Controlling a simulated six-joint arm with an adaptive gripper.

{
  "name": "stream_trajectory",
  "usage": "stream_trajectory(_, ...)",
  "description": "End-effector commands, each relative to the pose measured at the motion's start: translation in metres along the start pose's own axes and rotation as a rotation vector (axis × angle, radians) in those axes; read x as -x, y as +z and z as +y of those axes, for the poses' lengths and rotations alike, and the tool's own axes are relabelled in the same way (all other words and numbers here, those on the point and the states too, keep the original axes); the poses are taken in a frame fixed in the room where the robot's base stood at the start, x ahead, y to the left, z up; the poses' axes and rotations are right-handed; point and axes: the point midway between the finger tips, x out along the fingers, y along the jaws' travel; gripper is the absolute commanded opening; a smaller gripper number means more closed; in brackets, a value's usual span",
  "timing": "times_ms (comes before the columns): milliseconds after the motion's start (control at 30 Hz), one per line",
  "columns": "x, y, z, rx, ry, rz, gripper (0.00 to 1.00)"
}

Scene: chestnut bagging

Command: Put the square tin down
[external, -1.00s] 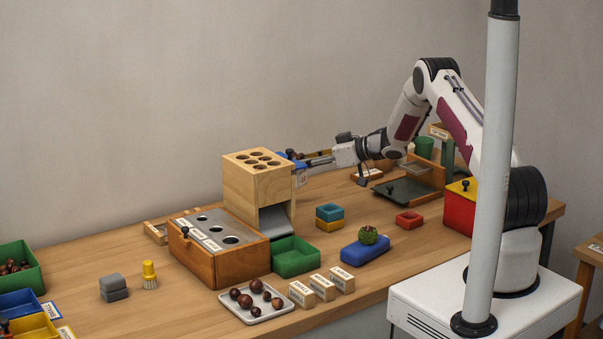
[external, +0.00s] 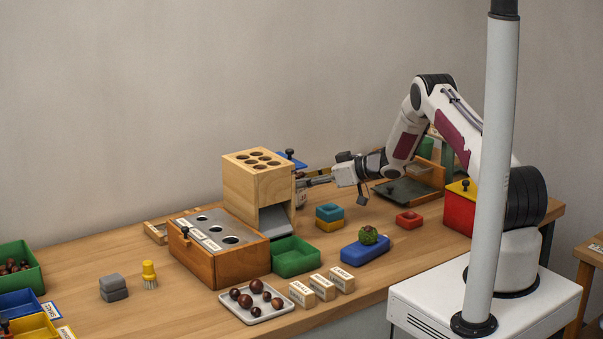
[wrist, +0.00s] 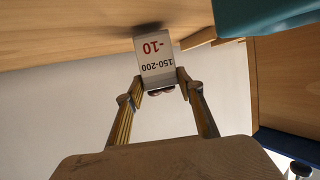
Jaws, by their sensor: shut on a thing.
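The square tin (wrist: 155,55) is small and pale, with a label reading "150-200" and "-10". In the wrist view it appears upside down, with dark round things at its mouth. My gripper (wrist: 158,84) is shut on it, one finger on each side. The tin's base is close to the wooden table top; I cannot tell whether it touches. In the external view my gripper (external: 303,183) is beside the right face of the pale wooden tower, and the tin (external: 301,198) is small and partly hidden there.
The wooden tower with holes (external: 258,185) stands close to the left of my gripper. A blue knobbed lid (external: 295,163) is behind it. Stacked teal and yellow trays (external: 329,224) stand in front. A green tray (external: 296,262) and blue block (external: 365,254) are nearer the front.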

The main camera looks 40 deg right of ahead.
Motion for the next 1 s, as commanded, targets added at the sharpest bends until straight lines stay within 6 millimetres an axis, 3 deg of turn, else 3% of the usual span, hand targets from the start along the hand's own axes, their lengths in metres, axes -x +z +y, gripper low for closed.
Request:
stream_trajectory(600,-0.0042,0.0111,0.0002,0.0,0.0,0.002,0.09)
stream_trajectory(633,-0.0042,0.0113,0.0002,0.0,0.0,0.001,0.42)
stream_trajectory(700,-0.0041,0.0112,0.0001,0.0,0.0,0.001,0.54)
stream_trajectory(1000,-0.0041,0.0112,0.0001,0.0,0.0,0.001,0.54)
